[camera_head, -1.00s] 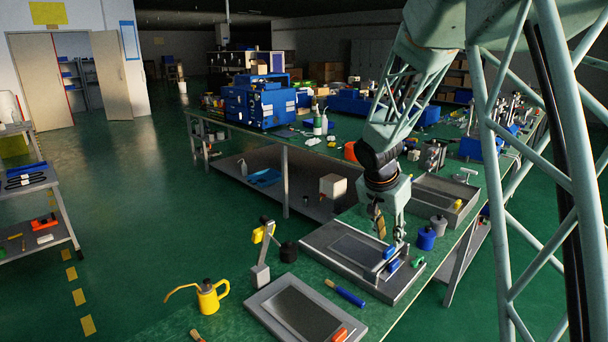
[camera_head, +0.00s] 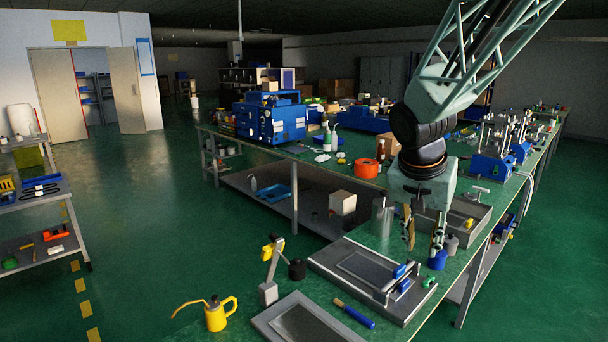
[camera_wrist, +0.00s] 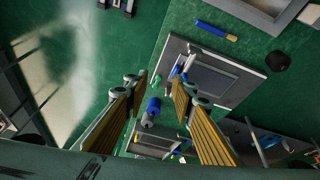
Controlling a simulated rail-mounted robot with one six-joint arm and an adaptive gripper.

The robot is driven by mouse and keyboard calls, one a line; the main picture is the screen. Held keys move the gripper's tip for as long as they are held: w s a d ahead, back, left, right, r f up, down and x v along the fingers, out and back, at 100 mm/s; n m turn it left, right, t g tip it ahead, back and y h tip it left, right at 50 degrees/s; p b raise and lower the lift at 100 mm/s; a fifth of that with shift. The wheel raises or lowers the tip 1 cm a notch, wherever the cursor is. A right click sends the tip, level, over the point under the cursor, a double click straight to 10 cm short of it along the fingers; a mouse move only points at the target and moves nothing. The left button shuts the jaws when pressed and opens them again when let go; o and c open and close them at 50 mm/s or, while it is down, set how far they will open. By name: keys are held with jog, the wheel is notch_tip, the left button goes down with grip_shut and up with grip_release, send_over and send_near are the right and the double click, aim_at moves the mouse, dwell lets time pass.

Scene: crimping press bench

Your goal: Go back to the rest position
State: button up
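My gripper (camera_head: 422,243) hangs from my arm over the right part of the green bench, with its fingers pointing down. In the wrist view my gripper (camera_wrist: 158,92) shows two ribbed fingers spread wide apart with nothing held between them. A grey crimping plate (camera_head: 335,262) with blue-handled parts (camera_head: 400,272) lies on the bench, left of and below the gripper in the picture. A blue cylinder (camera_head: 437,260) stands close to the right finger in the head view; I cannot tell the exact gap. It also shows below the fingers in the wrist view (camera_wrist: 153,104).
A metal tray (camera_head: 478,212) and blue presses (camera_head: 492,168) stand farther right. Open green floor (camera_head: 150,220) lies left of the bench.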

jog(key=s+a+r+n, duration=0.1)
jog(key=s+r, duration=0.2)
jog(key=s, duration=0.3)
jog(key=s+a+r+n+y, duration=0.1)
jog(key=s+r, duration=0.2)
jog(key=s, duration=0.3)
jog(key=s+a+r+n, duration=0.1)
jog(key=s+r, duration=0.2)
jog(key=s, duration=0.4)
jog(key=s+a+n+y, duration=0.1)
jog(key=s+a+n, duration=0.1)
jog(key=s, duration=0.7)
jog(key=s+a+n, duration=0.1)
jog(key=s+a, duration=0.1)
jog(key=s, duration=0.8)
jog(key=shift+a+n+t+y, duration=0.15)
jog(key=shift+n+t+y, duration=0.25)
